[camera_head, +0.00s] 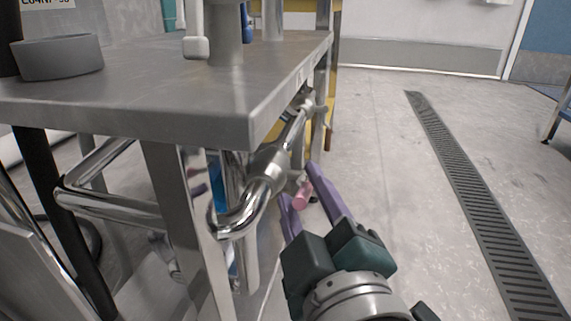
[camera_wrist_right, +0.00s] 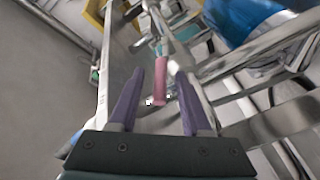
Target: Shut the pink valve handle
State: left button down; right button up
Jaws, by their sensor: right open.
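The pink valve handle (camera_head: 302,194) sits on the chrome pipe (camera_head: 268,178) below the table's right edge. It also shows in the right wrist view (camera_wrist_right: 160,82), where it points down from the pipe toward my gripper. My right gripper (camera_head: 302,182) comes in from the lower right, with its two purple fingers reaching toward the handle. In the right wrist view the fingers (camera_wrist_right: 160,88) are apart, with the lower end of the handle between them. I see no clear contact between the fingers and the handle. My left gripper is not in view.
The grey table (camera_head: 170,92) overhangs the pipe, and its legs and chrome tubes stand to the left. A blue cylinder (camera_wrist_right: 262,22) shows at the upper right in the wrist view. The floor on the right is open, crossed by a drain grate (camera_head: 480,200).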

grip_shut()
dwell(1.3)
